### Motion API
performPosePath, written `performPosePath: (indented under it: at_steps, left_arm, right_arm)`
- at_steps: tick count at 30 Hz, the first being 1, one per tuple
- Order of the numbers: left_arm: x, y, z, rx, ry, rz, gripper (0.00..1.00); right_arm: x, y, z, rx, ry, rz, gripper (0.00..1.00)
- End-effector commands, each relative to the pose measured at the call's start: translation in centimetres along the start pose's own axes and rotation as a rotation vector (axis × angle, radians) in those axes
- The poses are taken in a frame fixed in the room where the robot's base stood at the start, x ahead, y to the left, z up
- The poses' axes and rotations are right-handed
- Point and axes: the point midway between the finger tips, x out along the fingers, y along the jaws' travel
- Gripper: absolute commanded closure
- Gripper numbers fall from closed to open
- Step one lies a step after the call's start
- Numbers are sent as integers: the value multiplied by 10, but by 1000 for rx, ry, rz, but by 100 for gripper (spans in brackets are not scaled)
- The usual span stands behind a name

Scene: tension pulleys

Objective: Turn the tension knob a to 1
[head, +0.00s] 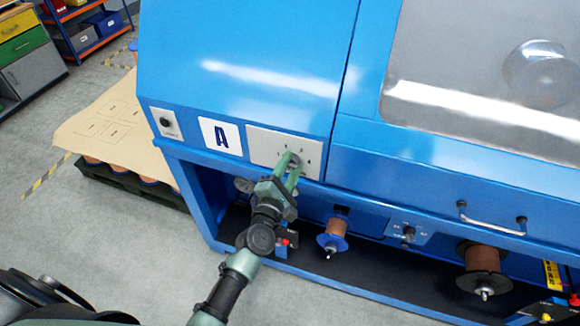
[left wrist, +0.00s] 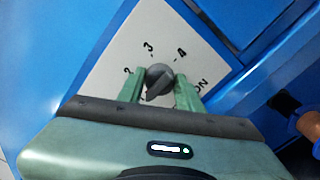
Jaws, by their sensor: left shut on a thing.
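The tension knob (left wrist: 158,80) is dark grey and sits on a white dial plate (left wrist: 115,60) with the numbers 2, 3 and 4 showing around it. In the left wrist view its narrow end points down and left; the mark it faces is hidden by my gripper. My left gripper (left wrist: 158,84) is shut on the knob, one green finger on each side. In the head view the left gripper (head: 292,164) reaches the plate (head: 262,146), right of the sign "A" (head: 221,136). My right gripper is not in view.
The blue machine (head: 250,65) fills the middle and right. A smaller switch (head: 166,122) is left of the sign. Below are copper-coloured spools (head: 337,227), another small knob (head: 409,231) and a metal handle (head: 490,222). A pallet (head: 125,178) stands left; grey floor is clear in front.

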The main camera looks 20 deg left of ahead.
Motion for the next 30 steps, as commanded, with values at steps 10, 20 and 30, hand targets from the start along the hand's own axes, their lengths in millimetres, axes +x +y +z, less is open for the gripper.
performPosePath:
  at_steps: [10, 20, 30]
  left_arm:
    - [0, 0, 0, 1, 1, 0, 43]
    - [-16, -2, -1, 1, 1, -2, 43]
    - [-70, -2, -2, 0, 2, -2, 43]
  right_arm:
    - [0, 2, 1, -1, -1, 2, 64]
    - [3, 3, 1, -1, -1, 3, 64]
    - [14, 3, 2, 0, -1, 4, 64]
